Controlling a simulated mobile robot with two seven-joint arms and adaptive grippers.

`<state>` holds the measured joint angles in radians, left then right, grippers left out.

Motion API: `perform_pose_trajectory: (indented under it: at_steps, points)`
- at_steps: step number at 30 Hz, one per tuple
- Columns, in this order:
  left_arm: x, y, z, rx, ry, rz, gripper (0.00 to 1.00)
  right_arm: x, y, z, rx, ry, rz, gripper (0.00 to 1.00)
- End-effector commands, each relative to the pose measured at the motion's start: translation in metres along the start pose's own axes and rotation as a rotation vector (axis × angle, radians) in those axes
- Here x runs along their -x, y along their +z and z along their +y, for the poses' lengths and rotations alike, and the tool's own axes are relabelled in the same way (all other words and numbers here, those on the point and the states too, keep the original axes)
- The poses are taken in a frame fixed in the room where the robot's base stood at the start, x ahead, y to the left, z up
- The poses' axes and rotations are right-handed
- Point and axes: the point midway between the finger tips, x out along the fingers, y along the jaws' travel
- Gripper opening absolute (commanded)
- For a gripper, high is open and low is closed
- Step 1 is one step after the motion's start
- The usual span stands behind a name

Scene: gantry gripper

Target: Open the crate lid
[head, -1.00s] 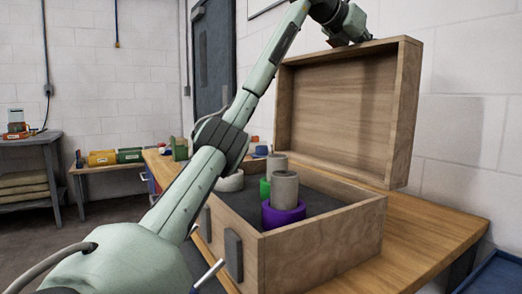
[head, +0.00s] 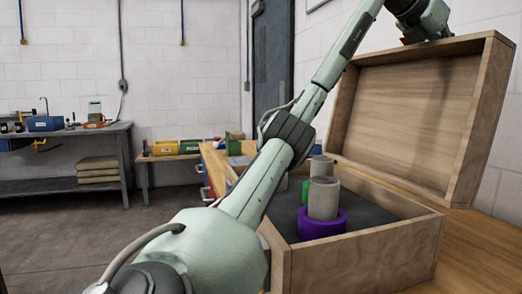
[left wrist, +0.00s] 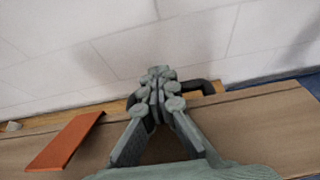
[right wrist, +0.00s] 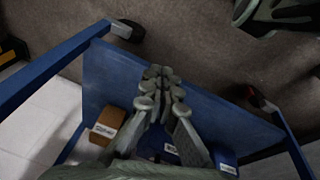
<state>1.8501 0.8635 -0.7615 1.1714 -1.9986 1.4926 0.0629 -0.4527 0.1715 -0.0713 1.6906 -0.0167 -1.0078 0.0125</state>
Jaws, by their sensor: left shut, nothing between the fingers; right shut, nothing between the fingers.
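The wooden crate (head: 365,257) stands on a wooden bench. Its lid (head: 415,118) stands open, raised at the crate's back side, with its hollow inside facing me. My left arm reaches across the crate to the lid's top edge. The left gripper (head: 425,38) is at that edge, partly hidden in the head view. In the left wrist view the left gripper (left wrist: 158,85) is shut and empty above a brown wooden surface, beside a dark handle-like bar (left wrist: 200,86); contact is unclear. My right gripper (right wrist: 160,82) is shut and empty, away from the crate.
Inside the crate are a purple ring (head: 322,224), grey cylinders (head: 323,197) and a green piece. An orange-red flat piece (left wrist: 66,143) shows in the left wrist view. A blue frame (right wrist: 110,75) with labelled bins lies below my right gripper. A grey workbench (head: 75,145) stands left.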

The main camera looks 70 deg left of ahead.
Motion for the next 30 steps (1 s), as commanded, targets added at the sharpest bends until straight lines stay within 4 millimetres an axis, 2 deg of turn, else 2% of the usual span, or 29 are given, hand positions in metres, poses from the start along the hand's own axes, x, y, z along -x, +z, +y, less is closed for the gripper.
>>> perform_pose_trajectory:
  at_steps: [1,5,15,21,25,30]
  points:
    - [-0.007,-0.013,-0.001,-0.002,-0.002,0.038,0.00,-0.001,-0.003,0.001,0.002,0.003,0.007,0.00]
    - [0.005,-0.011,-0.001,-0.002,-0.002,0.032,0.00,-0.001,-0.002,0.001,0.000,0.002,0.005,0.00]
    - [0.078,-0.005,-0.001,-0.003,0.000,0.014,0.00,-0.001,-0.001,0.000,-0.002,0.000,0.002,0.00]
    - [0.110,-0.002,-0.001,-0.002,0.000,0.004,0.00,0.000,-0.001,0.000,-0.003,0.000,0.002,0.00]
    - [0.120,-0.001,-0.002,-0.002,0.000,0.002,0.00,0.000,-0.001,0.000,-0.003,0.000,0.001,0.00]
    - [0.122,0.000,-0.002,-0.002,0.000,0.001,0.00,0.000,-0.001,0.000,-0.003,0.000,0.001,0.00]
